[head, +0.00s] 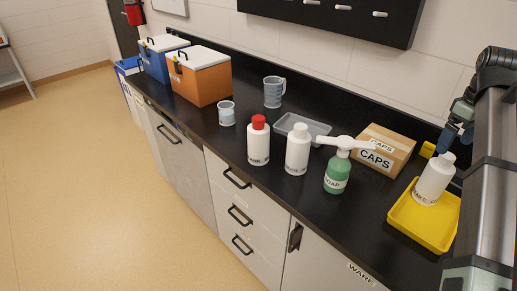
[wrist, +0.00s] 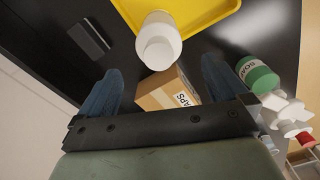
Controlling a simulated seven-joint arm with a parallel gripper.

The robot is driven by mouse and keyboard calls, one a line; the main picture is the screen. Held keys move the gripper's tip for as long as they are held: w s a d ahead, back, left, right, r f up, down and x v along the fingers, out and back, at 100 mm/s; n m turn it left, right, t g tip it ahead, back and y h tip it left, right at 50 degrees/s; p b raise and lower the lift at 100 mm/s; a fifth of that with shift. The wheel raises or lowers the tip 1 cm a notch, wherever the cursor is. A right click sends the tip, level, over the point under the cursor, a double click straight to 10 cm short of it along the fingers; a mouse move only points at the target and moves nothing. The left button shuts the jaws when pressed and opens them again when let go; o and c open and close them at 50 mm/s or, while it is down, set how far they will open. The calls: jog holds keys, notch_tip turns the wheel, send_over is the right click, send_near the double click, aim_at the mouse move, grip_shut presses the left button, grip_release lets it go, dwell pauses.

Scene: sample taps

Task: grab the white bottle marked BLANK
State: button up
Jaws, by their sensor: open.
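A white bottle (head: 434,182) with a white cap stands in the yellow tray (head: 399,215) at the right; its dark label is only partly legible. In the wrist view this bottle (wrist: 159,32) is seen from its cap end, just beyond my fingertips. My gripper (head: 456,137) is open and empty, close above and behind this bottle; its blue fingers (wrist: 160,68) are spread wide. Two more white bottles stand mid-counter: one with a white cap (head: 297,150) and one with a red cap (head: 258,143). Their labels are too small to read surely, so I cannot tell which says BLANK.
A green soap pump bottle (head: 337,173) and a cardboard CAPS box (head: 384,150) stand left of the tray. A clear tray (head: 317,128), a beaker (head: 226,113), a jug (head: 274,92) and orange (head: 205,82) and blue (head: 157,62) coolers stand farther along the counter.

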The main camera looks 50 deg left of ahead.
jog(key=s+a+n, duration=0.2)
jog(key=s+a, duration=0.3)
jog(key=a, duration=0.4)
jog(key=s+a+n, duration=0.1)
jog(key=s+a, duration=0.4)
jog(key=a, duration=0.4)
jog(key=y, duration=0.5)
send_near(260, 119)
jog(key=shift+h, duration=0.3)
jog(key=x, duration=0.6)
jog(key=shift+s+a+f, duration=0.25)
jog(key=shift+s+f, duration=0.05)
jog(key=shift+w+x, duration=0.2)
jog(key=shift+x, duration=1.2)
jog(key=shift+w+x, duration=0.2)
jog(key=shift+x, duration=1.15)
jog(key=shift+a+r, duration=0.1)
jog(key=shift+a, duration=0.05)
jog(key=shift+c, duration=0.2)
grip_shut()
